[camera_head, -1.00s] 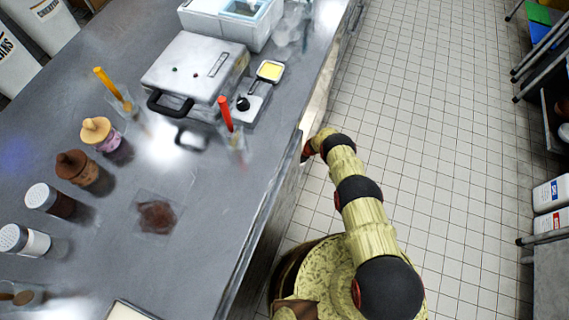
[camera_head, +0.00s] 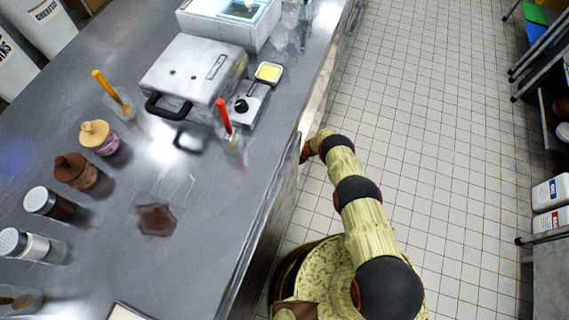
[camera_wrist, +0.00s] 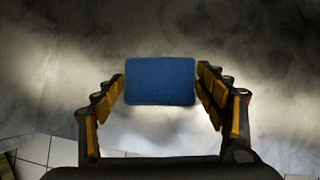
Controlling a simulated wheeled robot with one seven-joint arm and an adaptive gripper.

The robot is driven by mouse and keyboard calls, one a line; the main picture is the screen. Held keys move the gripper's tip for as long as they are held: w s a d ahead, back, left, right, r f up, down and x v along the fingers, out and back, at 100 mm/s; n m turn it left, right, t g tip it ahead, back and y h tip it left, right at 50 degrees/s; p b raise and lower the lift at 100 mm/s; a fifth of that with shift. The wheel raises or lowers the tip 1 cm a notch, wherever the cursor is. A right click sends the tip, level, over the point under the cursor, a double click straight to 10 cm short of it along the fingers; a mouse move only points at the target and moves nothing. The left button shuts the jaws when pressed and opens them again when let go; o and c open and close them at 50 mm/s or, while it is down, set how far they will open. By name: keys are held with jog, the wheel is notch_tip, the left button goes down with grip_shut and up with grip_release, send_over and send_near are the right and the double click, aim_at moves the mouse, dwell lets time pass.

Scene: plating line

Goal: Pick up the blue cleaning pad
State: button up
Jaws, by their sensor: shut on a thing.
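The blue cleaning pad (camera_wrist: 160,81) is a flat blue rectangle in the middle of the wrist view. My gripper (camera_wrist: 161,90) has a finger on either side of the pad and is shut on it. The grey, smudged surface behind the pad is blurred in that view. In the head view my arm bends toward the counter's edge. The gripper and the pad are hidden there by the arm and the counter side.
The steel counter (camera_head: 215,280) bears a waffle iron (camera_head: 190,75), a small burner (camera_head: 252,105), shakers and bottles along the left, and a brown stain (camera_head: 156,220). Shelves with white bottles (camera_head: 551,192) stand at the right. The tiled floor (camera_head: 430,140) between is clear.

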notch_tip(320, 180, up, 4)
jog(key=shift+w+d+r+p, duration=0.1)
jog(key=shift+d+p, duration=0.05)
jog(key=shift+p, duration=1)
jog(key=s+d+p, duration=0.1)
jog(key=s+d, duration=0.2)
jog(key=d, duration=1.4)
jog(key=shift+d+f, duration=0.3)
jog(key=shift+f, duration=0.1)
jog(key=o, duration=0.5)
jog(key=shift+w, duration=0.1)
jog(key=shift+c, duration=0.2)
jog(key=c, duration=0.4)
